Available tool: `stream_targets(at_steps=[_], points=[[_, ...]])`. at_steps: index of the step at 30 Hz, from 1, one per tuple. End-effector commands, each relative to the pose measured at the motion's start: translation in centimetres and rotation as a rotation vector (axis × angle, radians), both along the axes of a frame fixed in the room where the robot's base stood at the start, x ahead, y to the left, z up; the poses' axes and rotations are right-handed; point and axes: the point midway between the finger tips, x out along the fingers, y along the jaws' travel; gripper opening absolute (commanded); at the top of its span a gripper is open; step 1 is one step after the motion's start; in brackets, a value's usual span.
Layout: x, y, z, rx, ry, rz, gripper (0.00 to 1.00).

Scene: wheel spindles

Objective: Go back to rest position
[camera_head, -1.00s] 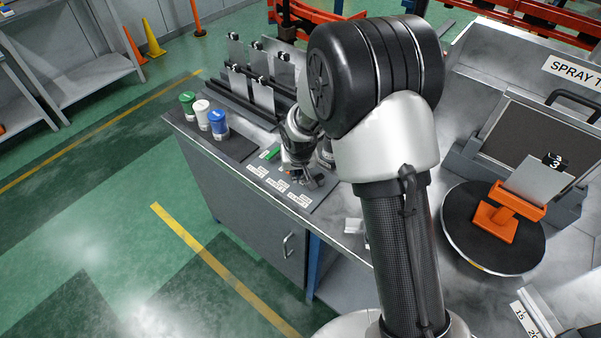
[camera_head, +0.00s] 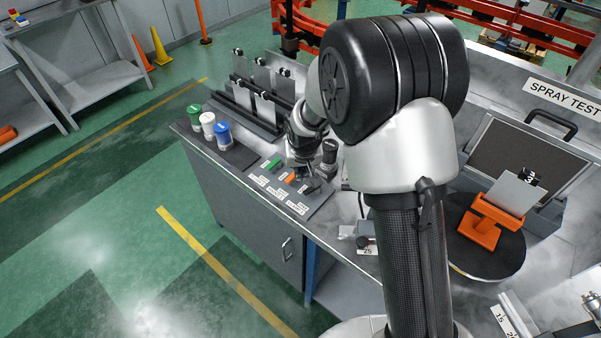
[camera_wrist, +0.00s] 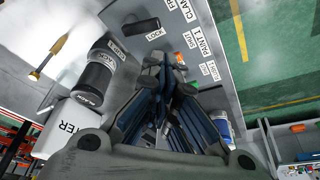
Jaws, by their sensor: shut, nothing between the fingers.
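My gripper (camera_head: 303,167) is over the labelled panel (camera_head: 270,187) on the bench, its fingers pointing down. In the wrist view my gripper (camera_wrist: 168,72) has its fingers together with nothing between them. A green block (camera_head: 273,163) and a small orange block (camera_head: 289,176) sit on the panel close to the gripper. The orange block also shows in the wrist view (camera_wrist: 181,57), just beyond the fingertips. Part of the panel is hidden behind the gripper and my arm.
Green (camera_head: 194,111), white (camera_head: 207,124) and blue (camera_head: 223,133) capped containers stand left of the gripper. Behind them is a rack of grey plates (camera_head: 266,78). At right, an orange stand (camera_head: 481,232) holds a plate on a black turntable (camera_head: 456,208). A dark cylinder (camera_wrist: 96,76) stands near the gripper.

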Motion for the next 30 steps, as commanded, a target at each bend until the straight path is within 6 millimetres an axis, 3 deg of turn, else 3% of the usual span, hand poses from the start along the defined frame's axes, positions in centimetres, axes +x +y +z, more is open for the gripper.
stream_targets(at_steps=[2,20,23,25,30], points=[[0.0,0.0,0.8,0.000,0.000,0.000,0.00],[-0.1,-0.2,1.3,-0.001,-0.002,-0.001,0.00],[-0.9,-1.0,3.6,-0.004,-0.011,-0.007,0.00],[-2.0,-1.9,6.3,-0.006,-0.019,-0.015,0.00],[-7.0,-4.7,13.2,-0.013,-0.033,-0.033,0.00]])
